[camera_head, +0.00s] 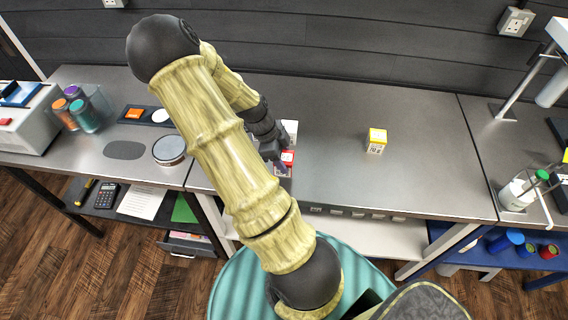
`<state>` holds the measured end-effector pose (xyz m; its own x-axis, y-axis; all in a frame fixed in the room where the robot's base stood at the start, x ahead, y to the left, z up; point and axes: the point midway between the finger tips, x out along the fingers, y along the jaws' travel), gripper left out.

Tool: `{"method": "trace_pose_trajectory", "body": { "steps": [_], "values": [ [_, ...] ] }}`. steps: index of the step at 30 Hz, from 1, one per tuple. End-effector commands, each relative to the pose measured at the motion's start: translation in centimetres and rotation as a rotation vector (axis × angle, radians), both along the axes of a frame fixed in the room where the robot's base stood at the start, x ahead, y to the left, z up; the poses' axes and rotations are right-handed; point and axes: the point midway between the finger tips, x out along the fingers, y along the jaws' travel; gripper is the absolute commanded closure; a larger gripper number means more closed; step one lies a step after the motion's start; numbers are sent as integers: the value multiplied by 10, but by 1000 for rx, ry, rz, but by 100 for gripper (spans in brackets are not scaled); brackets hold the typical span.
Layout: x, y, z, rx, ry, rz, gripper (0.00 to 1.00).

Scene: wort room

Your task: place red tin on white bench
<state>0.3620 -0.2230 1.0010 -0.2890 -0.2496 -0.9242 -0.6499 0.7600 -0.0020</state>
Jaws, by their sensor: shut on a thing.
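A small red tin (287,157) with a white label shows at my gripper (277,158), low over or on the middle bench. My dark gripper is shut on it; my arm hides part of both, and I cannot tell whether the tin touches the bench top. The middle bench (420,180) has a grey metal top, with white legs and a white lower shelf; I take it as the white bench.
A white item (290,130) stands just behind the red tin. A yellow and white box (376,141) stands farther right, with clear top around it. A round container (169,149) is left of my arm. A bottle (518,190) stands on the right bench.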

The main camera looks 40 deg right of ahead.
Motion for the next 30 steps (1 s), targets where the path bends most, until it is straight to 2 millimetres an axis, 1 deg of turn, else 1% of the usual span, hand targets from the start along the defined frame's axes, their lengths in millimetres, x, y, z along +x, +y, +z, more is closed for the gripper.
{"method": "trace_pose_trajectory", "body": {
  "steps": [6, 9, 20, 21, 23, 24, 30],
  "values": [
    [-1, 1, -26, 2, 5, 3, 79],
    [0, 2, -36, 1, 4, 3, 79],
    [-1, 0, -40, 0, 0, -1, 79],
    [-1, 0, -39, 0, 0, -2, 44],
    [-1, -1, -39, 0, 0, -2, 32],
    [-1, 0, -39, 0, 0, -2, 28],
    [0, 0, -39, 1, 1, 0, 28]
  ]
}}
